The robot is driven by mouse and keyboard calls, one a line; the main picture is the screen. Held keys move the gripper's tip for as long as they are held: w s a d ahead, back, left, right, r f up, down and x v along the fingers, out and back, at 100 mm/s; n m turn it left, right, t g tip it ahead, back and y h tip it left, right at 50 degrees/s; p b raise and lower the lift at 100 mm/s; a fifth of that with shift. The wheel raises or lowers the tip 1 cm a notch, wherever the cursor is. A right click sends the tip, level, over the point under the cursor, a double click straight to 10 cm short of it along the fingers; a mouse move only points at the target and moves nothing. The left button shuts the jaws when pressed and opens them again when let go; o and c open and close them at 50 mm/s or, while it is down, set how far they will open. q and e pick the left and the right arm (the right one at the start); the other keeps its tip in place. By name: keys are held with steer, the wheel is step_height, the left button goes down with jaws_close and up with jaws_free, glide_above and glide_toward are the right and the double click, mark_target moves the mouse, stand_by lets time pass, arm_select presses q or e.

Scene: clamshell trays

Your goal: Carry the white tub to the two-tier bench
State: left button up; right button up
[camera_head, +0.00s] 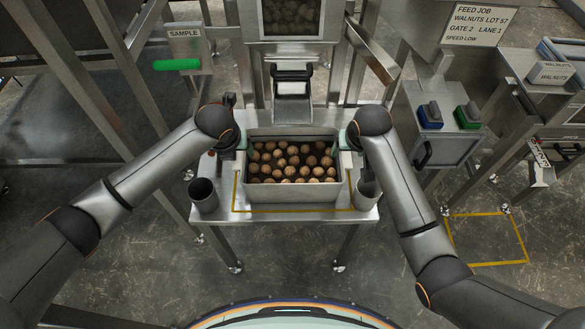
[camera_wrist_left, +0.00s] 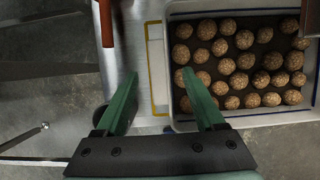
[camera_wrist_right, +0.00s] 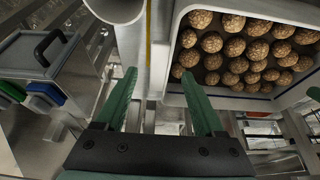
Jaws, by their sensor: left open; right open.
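The white tub (camera_head: 293,191), filled with walnuts, stands upright on a small steel table (camera_head: 280,215) inside a yellow outline. It also shows in the left wrist view (camera_wrist_left: 250,119) and the right wrist view (camera_wrist_right: 240,103). My left gripper (camera_head: 243,146) is open at the tub's left wall; in its wrist view (camera_wrist_left: 160,74) one finger overlaps the tub side and the other lies outside. My right gripper (camera_head: 342,143) is open at the right wall, its fingers (camera_wrist_right: 159,73) likewise either side of the wall. Contact cannot be told. I cannot surely pick out the two-tier bench.
A walnut hopper (camera_head: 291,18) and chute rise behind the tub. Steel framing stands left, a cabinet (camera_head: 432,135) right. The floor in front is clear.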

mark_target(239, 153)
arm_select(q)
steer(key=shift+x, duration=2.05)
arm_select(e)
steer(key=shift+x, duration=2)
arm_select(q)
steer(key=shift+c, duration=0.3)
arm_select(e)
steer(key=shift+c, duration=0.3)
arm_select(q)
jaws_close()
arm_select(e)
jaws_close()
arm_select(q)
steer(key=shift+w+r, duration=0.15)
steer(key=shift+r, duration=0.1)
arm_select(e)
steer(key=shift+w+r, duration=0.1)
steer(key=shift+r, duration=0.05)
